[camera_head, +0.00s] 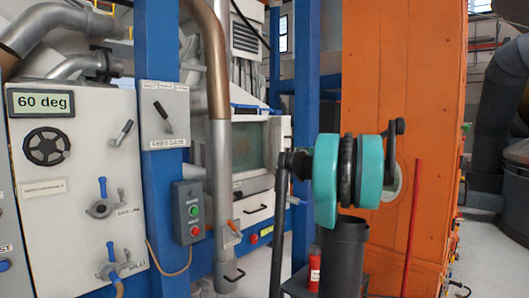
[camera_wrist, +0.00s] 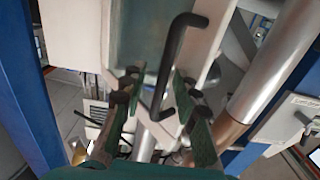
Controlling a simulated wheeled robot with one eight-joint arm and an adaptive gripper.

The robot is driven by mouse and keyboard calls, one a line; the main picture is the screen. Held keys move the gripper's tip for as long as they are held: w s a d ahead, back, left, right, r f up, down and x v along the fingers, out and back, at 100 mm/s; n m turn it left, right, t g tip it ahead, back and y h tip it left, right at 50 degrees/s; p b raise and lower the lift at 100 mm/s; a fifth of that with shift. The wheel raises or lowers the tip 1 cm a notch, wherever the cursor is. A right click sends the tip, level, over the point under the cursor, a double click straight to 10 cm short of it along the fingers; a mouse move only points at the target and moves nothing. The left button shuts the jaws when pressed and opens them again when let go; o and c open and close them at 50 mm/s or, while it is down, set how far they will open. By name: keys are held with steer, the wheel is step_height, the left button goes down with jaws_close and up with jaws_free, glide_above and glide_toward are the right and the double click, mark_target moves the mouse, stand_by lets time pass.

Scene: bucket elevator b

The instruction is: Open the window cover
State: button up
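A pale panel with a greenish glass pane (camera_wrist: 150,35) fills the upper middle of the wrist view. A long black bent handle (camera_wrist: 175,55) stands in front of it, slanting down toward my fingers. My gripper (camera_wrist: 158,90) is open, with a dark green finger on either side of the handle's lower part. I cannot tell whether either finger touches it. In the head view, the greenish window (camera_head: 250,147) sits in a pale machine left of my teal arm. Its right edge is partly covered by an upright grey plate (camera_head: 278,143). My fingertips are not clear there.
A silver and brown pipe (camera_head: 220,170) stands left of the window, beside a blue post (camera_head: 158,60). A grey button box (camera_head: 188,212) hangs on that post. An orange tower (camera_head: 400,70) rises behind my arm. The pipe also shows in the wrist view (camera_wrist: 265,80).

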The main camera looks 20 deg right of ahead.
steer(key=w+a+h, duration=0.1)
steer(key=w+a, duration=0.1)
steer(key=a, duration=0.9)
steer(key=shift+w+a+m+t, duration=0.2)
steer(key=shift+a+m+t, duration=0.1)
steer(key=shift+m, duration=0.1)
steer(key=shift+c, duration=0.3)
